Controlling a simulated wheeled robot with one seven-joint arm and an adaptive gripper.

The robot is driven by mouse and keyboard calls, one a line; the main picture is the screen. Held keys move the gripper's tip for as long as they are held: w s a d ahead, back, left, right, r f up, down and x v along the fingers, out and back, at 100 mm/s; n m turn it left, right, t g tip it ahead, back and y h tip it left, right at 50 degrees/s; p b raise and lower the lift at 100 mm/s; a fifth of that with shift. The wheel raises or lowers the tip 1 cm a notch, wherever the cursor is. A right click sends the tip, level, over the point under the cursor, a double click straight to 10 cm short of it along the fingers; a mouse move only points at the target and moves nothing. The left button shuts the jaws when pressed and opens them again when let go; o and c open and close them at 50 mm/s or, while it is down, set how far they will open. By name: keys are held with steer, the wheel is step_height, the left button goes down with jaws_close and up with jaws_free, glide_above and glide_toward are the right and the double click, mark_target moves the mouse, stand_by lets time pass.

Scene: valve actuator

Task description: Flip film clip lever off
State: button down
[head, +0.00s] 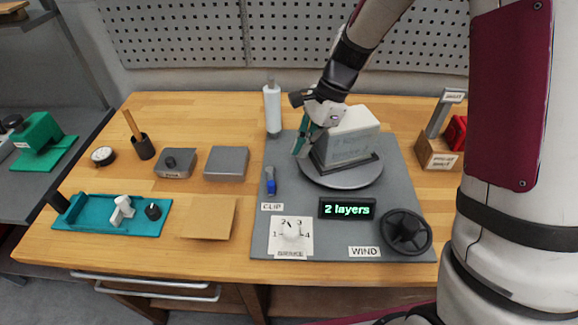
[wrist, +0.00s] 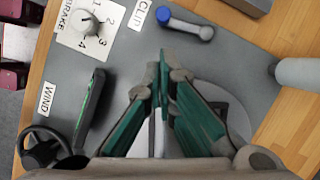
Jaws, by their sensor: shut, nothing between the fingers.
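The film clip lever (head: 270,182) is a small lever with a blue end, on the grey panel (head: 340,245) above the label "CLIP". In the wrist view the lever (wrist: 187,25) shows a blue knob at one end and a grey pivot end, lying beside the "CLIP" label. My gripper (head: 303,150) is above the panel, up and right of the lever in the head view, near the wrapped box on the turntable. In the wrist view my gripper (wrist: 162,65) has its green fingers together and empty, apart from the lever.
A pale wrapped box (head: 347,135) stands on the round turntable (head: 345,178), close to my gripper. A white bottle (head: 272,110) stands behind. The "2 layers" display (head: 346,209), brake dial (head: 292,235) and black WIND handwheel (head: 405,232) are at the front.

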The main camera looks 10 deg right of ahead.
steer(key=p, duration=0.1)
glide_toward(271, 177)
steer(key=s+f, duration=0.5)
steer(key=shift+d+f, duration=0.25)
steer(key=shift+d, duration=0.1)
steer(key=shift+s+a+r+m+p, duration=0.1)
steer(key=shift+s+a+m+p, duration=0.3)
steer(key=shift+a, duration=0.7)
steer(key=shift+s, duration=0.1)
